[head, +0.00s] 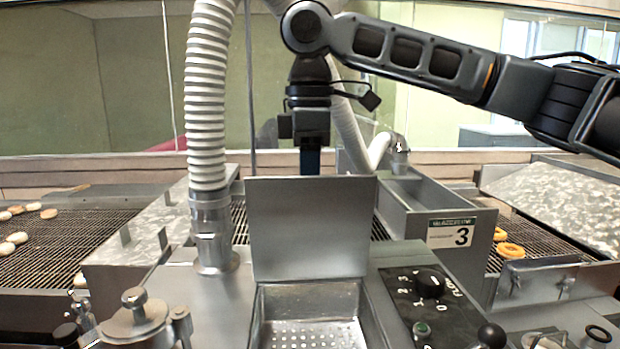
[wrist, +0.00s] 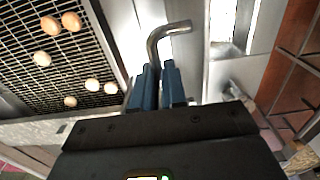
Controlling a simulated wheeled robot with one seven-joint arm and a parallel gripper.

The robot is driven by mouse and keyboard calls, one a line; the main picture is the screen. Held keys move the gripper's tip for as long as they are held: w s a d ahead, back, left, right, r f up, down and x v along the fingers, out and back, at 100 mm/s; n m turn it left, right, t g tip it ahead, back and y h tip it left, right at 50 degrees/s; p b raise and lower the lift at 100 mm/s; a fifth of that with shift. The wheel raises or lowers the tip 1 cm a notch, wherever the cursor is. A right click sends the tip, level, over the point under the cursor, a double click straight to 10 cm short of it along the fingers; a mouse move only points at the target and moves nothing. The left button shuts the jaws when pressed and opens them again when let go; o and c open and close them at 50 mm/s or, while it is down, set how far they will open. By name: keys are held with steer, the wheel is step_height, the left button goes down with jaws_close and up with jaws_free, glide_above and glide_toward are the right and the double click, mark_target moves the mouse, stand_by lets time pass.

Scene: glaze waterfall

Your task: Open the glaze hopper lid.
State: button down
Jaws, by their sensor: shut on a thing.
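The glaze hopper lid (head: 310,232) is a flat grey metal plate standing about upright at the back of the hopper (head: 312,300). The hopper's mouth is uncovered and shows a perforated metal screen inside. My gripper (head: 310,162) points down behind the lid's top edge, and its fingertips are hidden there in the head view. In the wrist view my gripper (wrist: 159,85) has its blue fingers shut on a bent metal handle (wrist: 166,32). The handle's join to the lid cannot be seen clearly.
A ribbed white hose (head: 207,100) rises left of the lid. A control panel with a dial (head: 429,284) lies at the right. A grey trough marked 3 (head: 440,210) stands behind it. Mesh conveyors with doughnuts (head: 510,250) run on both sides.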

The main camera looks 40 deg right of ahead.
steer(key=shift+w+d+f, duration=0.3)
steer(key=shift+w+d, duration=0.35)
steer(key=shift+w, duration=0.35)
steer(key=shift+w+d+f, duration=0.25)
steer(key=shift+w+d, duration=0.4)
steer(key=shift+w, duration=0.3)
steer(key=c, duration=1)
jaws_free()
step_height(320, 180, up, 9)
steer(key=shift+d, duration=0.1)
